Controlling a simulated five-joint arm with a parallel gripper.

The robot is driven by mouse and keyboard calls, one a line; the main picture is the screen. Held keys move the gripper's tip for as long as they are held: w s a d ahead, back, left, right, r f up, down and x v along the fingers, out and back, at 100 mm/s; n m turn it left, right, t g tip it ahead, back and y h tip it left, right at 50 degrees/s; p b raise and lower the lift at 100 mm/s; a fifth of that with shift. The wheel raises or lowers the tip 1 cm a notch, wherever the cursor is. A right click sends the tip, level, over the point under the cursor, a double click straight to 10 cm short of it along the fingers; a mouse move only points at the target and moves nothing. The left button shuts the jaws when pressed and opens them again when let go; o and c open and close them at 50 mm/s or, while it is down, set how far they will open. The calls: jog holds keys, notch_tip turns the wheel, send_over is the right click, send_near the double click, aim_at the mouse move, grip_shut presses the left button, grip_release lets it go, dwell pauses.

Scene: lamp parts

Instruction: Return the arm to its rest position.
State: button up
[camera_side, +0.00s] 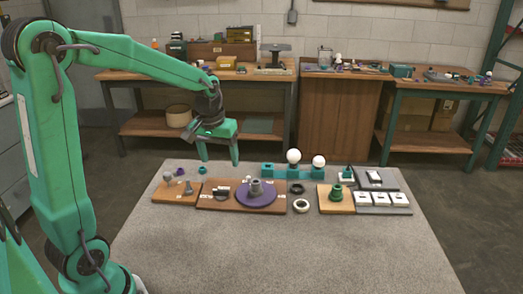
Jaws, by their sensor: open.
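My gripper (218,154) is green and hangs from my arm above the back left of the grey work table (300,250). Its fingers point down and are apart, with nothing visible between them. Below it is a wooden board (208,204) that bears a purple disc (257,200) with a grey upright part (256,186) at its middle. Two white bulbs (293,156) stand upright in a teal holder (290,172) to the right of my gripper.
A small wooden board (172,196) with grey parts lies at the left. A tan board (327,205) with a green part (336,191) and a grey tray (397,211) with white squares lie at the right. A black ring and a white ring (301,206) lie between. The table's front is clear.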

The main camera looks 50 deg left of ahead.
jog(key=s+d+r+m+t, duration=0.2)
jog(key=s+d+r+m, duration=0.1)
jog(key=s+d, duration=0.2)
jog(key=s+d+r+m+t, duration=0.2)
jog(key=s+d, duration=0.4)
jog(key=s, duration=0.4)
jog(key=shift+s+d+r+m, duration=0.15)
jog(key=shift+r+m, duration=0.5)
jog(key=shift+m, duration=0.15)
jog(key=shift+c, duration=0.4)
